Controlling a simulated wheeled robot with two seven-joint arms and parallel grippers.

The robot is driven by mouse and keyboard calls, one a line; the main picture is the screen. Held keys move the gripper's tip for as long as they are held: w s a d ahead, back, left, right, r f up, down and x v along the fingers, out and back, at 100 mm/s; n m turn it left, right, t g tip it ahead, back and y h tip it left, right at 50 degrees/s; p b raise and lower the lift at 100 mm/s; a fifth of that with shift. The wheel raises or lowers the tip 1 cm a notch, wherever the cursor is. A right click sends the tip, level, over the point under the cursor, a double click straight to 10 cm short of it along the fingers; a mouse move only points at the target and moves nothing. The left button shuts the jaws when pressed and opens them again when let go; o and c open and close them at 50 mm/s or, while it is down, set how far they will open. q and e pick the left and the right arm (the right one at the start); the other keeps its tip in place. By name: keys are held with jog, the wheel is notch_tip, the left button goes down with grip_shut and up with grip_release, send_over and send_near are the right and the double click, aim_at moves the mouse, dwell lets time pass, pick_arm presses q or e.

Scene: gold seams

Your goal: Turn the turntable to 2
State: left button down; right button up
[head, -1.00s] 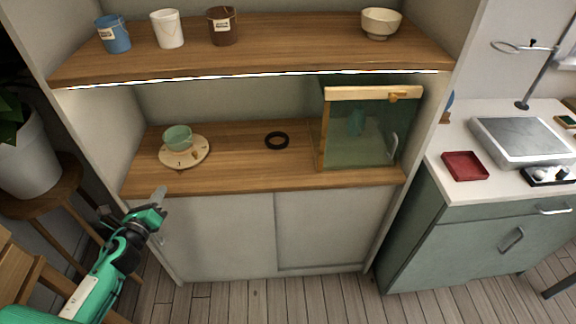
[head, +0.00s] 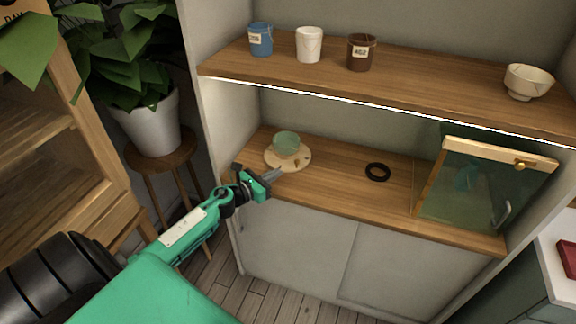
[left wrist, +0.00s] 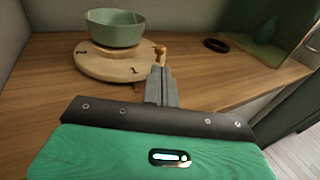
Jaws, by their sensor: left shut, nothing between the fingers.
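The round wooden turntable (head: 273,160) lies on the lower shelf at its left end, with a green bowl (head: 286,143) on it. In the left wrist view the turntable (left wrist: 97,66) shows a 2 at its left and a 1 at its front right. A small wooden peg (left wrist: 160,52) stands at its right edge. My left gripper (head: 279,174) is shut and empty at the front of the turntable. In the left wrist view its fingers (left wrist: 160,72) point at the peg side; I cannot tell whether they touch. My right gripper is not in view.
A black ring (head: 377,172) lies on the shelf to the right, before a glass-fronted box (head: 475,190). The upper shelf (head: 420,84) overhangs with a blue pot, a white cup, a brown pot and a bowl. A potted plant (head: 148,120) stands left.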

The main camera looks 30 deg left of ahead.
aim_at(296, 163)
pick_arm(q)
jog(key=shift+p+x, duration=0.45)
jog(key=shift+x, duration=2.7)
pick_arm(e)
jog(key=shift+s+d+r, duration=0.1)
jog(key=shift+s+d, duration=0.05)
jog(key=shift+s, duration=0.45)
pick_arm(q)
jog(key=shift+w+d, duration=0.15)
jog(key=shift+d, duration=0.1)
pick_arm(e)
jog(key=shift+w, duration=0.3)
